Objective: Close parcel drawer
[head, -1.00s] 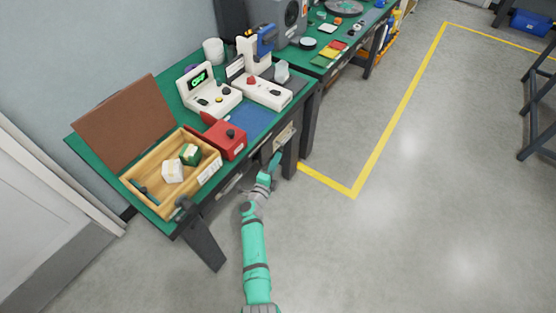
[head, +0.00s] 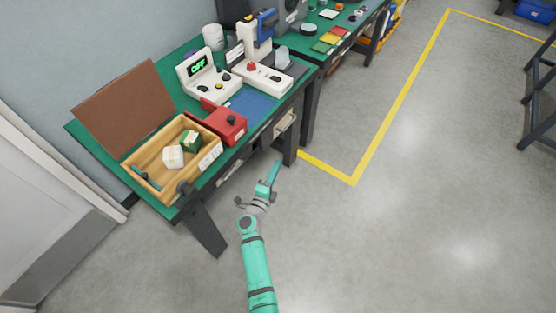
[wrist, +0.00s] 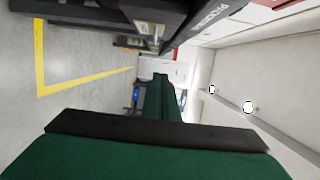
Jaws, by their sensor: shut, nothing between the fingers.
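Under the front edge of the green-topped bench is a drawer with a light wooden part (head: 285,123) showing, at the right end. It looks at least partly out, but how far is hard to tell. In the wrist view a light part (wrist: 148,29) also shows beside a dark front with partly readable lettering (wrist: 212,14). My gripper (head: 273,168) is shut and empty. It hangs in front of the bench, below and left of the wooden part, apart from it. Its green fingers (wrist: 158,100) show in the wrist view, touching nothing visible.
On the bench stand a wooden tray (head: 133,178) with two small boxes, a red box (head: 226,125) and a white device with a display (head: 210,86). A bench leg (head: 204,236) stands left of my arm.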

